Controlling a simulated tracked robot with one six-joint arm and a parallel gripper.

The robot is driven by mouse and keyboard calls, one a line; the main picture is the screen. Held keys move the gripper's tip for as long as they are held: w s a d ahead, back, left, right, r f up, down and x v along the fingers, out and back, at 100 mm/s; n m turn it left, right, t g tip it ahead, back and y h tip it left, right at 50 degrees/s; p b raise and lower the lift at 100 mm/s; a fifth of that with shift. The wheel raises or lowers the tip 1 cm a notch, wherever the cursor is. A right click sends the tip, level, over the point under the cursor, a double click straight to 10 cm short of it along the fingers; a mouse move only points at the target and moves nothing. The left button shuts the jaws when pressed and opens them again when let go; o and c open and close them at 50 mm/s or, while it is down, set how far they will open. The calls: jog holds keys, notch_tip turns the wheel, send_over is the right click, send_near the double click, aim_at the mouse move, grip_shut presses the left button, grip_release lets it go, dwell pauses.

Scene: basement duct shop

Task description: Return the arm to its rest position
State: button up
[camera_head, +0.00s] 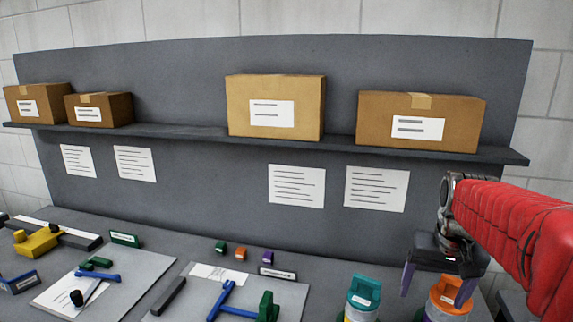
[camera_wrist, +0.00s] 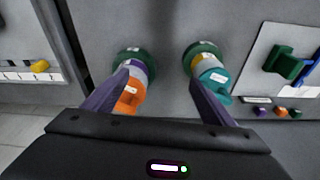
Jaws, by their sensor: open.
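My gripper (camera_head: 437,285) is at the lower right of the head view, below my red-sleeved arm, pointing down. Its two purple fingers are spread open. In the wrist view the open fingers (camera_wrist: 165,95) show with bare bench between their tips. An orange-topped canister (camera_head: 447,295) stands by the gripper, partly behind a finger; in the wrist view its orange part (camera_wrist: 130,97) is beside one finger. A teal-topped canister (camera_head: 363,292) stands to the left in the head view, and in the wrist view (camera_wrist: 215,82) it is near the other finger. Nothing is visibly gripped.
A shelf (camera_head: 200,134) with cardboard boxes (camera_head: 275,125) runs along the back panel, above posted papers. Grey boards (camera_head: 150,270) with blue and green tools lie on the bench at left and centre. Small coloured blocks (camera_head: 240,254) stand behind. Bare bench lies behind the canisters.

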jog(key=s+a+f+n+t, duration=0.1)
jog(key=s+a+n+t, duration=0.2)
jog(key=s+a, duration=1.1)
jog(key=shift+s+a+f+n+t+y, duration=0.35)
jog(key=shift+s+n, duration=0.25)
jog(key=shift+s, duration=0.5)
